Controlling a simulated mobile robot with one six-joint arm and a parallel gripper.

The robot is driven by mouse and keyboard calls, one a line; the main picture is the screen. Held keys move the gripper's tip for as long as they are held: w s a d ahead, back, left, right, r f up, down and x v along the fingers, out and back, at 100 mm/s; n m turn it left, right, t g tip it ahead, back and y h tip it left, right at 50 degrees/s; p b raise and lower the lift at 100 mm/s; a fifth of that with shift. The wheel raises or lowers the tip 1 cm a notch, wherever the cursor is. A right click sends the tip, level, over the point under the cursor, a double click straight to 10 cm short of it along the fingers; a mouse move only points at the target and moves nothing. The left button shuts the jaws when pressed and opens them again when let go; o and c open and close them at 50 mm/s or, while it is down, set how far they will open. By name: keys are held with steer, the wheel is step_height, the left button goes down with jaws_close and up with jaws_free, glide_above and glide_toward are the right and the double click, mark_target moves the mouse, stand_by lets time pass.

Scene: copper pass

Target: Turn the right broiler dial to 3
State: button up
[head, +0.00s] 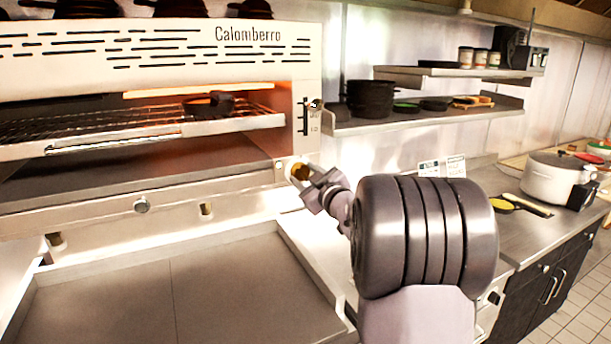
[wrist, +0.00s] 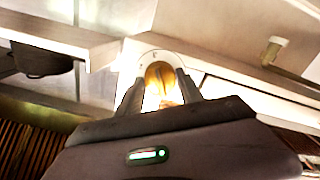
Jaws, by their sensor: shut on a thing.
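The broiler (head: 150,50), labelled Calomberro, fills the left of the head view, with its opening lit orange inside. The right broiler dial (head: 300,171) is a brass-coloured knob on a pale round plate at the lower right of the broiler front. In the wrist view the dial (wrist: 160,80) sits between my two fingers, glowing bright. My gripper (head: 307,180) is shut on the dial, and in the wrist view my gripper (wrist: 160,92) reaches it from below. The dial's marks are too small and washed out to read.
Another knob (head: 141,206) is on the front panel at left. A flat steel griddle (head: 170,290) lies below. Wall shelves (head: 430,115) hold dark pans at right. A white pot (head: 553,178) stands on the right counter (head: 530,228).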

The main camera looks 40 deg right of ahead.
stand_by(0.4)
steer(key=o, duration=1.4)
steer(key=p+v, duration=0.1)
steer(key=v, duration=1.6)
steer(key=shift+s+p, duration=0.2)
steer(key=shift+p, duration=0.15)
